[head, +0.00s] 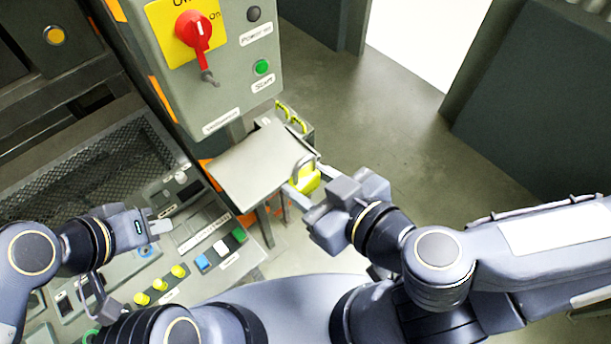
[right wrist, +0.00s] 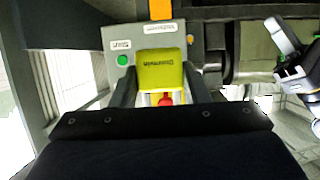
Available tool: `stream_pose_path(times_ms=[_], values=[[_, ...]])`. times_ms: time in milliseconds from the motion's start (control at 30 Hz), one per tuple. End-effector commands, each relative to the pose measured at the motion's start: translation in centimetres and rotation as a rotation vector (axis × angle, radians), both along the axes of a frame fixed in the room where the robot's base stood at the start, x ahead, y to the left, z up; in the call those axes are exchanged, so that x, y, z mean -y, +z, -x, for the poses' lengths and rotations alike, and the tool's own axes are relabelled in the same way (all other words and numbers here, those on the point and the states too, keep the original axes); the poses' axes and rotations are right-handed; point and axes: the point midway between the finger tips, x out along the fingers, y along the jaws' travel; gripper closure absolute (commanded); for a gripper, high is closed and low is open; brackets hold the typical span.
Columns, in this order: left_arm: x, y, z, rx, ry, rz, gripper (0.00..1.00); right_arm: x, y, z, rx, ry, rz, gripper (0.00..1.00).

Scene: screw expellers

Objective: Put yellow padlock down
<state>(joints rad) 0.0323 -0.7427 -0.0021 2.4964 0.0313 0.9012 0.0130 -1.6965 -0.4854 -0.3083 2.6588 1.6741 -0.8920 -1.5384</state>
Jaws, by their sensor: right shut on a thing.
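The yellow padlock (head: 308,183) with its grey shackle (head: 299,163) is upright at the right edge of the tilted-looking grey metal shelf (head: 250,165). My right gripper (head: 306,180) is shut on the padlock, one finger on each side of its body. In the right wrist view, the lettered yellow padlock face (right wrist: 162,76) sits between the two dark fingers. I cannot tell whether the padlock touches the shelf. My left gripper (head: 159,220) is over the button console, with its fingers apart and nothing between them.
A grey control box (head: 205,90) with a red rotary switch (head: 193,28) and green button (head: 262,67) rises behind the shelf. The console (head: 195,215) with yellow, blue, white and green buttons lies left. Open floor (head: 385,130) is to the right.

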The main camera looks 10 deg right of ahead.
Motion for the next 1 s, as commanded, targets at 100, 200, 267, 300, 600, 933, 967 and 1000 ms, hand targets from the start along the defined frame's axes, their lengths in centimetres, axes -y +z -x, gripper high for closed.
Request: stream_pose_path(times_ms=[100,200,267,300,600,933,967,1000], values=[[0.0,-0.3,0.0,0.000,0.000,0.000,1.00,0.3,-0.1,0.4,0.000,0.001,-0.002,0.83],[0.0,-0.4,0.0,0.000,0.000,0.000,1.00,0.4,0.0,0.6,0.001,0.001,0.000,0.83],[0.0,-0.4,0.0,0.000,0.000,0.000,1.00,0.5,-0.1,0.7,0.000,0.002,0.002,0.83],[0.0,-0.4,0.0,0.000,0.000,0.000,1.00,0.5,-0.1,0.7,0.000,0.002,0.002,0.83],[0.0,-0.4,0.0,0.000,0.000,0.000,1.00,0.5,0.0,0.5,0.000,-0.008,0.003,0.83],[0.0,-0.6,0.0,0.000,0.000,0.000,1.00,2.3,1.0,-5.7,-0.004,-0.290,0.012,0.83],[0.0,-0.7,0.0,0.000,0.000,0.000,1.00,2.6,1.0,-6.6,-0.004,-0.326,0.013,0.83],[0.0,-0.7,0.0,0.000,0.000,0.000,1.00,3.0,1.0,-7.8,-0.004,-0.371,0.012,0.83]])
